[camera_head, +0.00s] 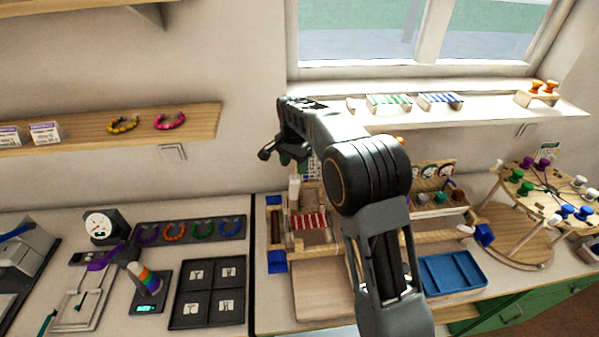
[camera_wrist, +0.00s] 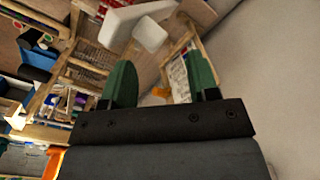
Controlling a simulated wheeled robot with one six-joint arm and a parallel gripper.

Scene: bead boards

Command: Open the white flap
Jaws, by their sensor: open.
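My gripper (camera_head: 280,152) is raised in front of the wall, above the wooden bead station (camera_head: 318,246) in the head view. In the wrist view its two green fingertips (camera_wrist: 161,76) stand apart with nothing held between them. A white rounded piece (camera_wrist: 150,35) lies beyond the fingertips, with a longer white piece beside it; I cannot tell whether either is the white flap. In the head view a small white upright piece (camera_head: 294,188) stands at the station's back left, below the gripper. My arm hides part of the station.
A blue tray (camera_head: 452,272) lies right of my arm. A round wooden stand with coloured knobs (camera_head: 520,218) is at the far right. A black four-part tray (camera_head: 208,292), a dial gauge (camera_head: 99,226) and a bead scale are at left. A wooden shelf (camera_head: 100,132) juts from the wall.

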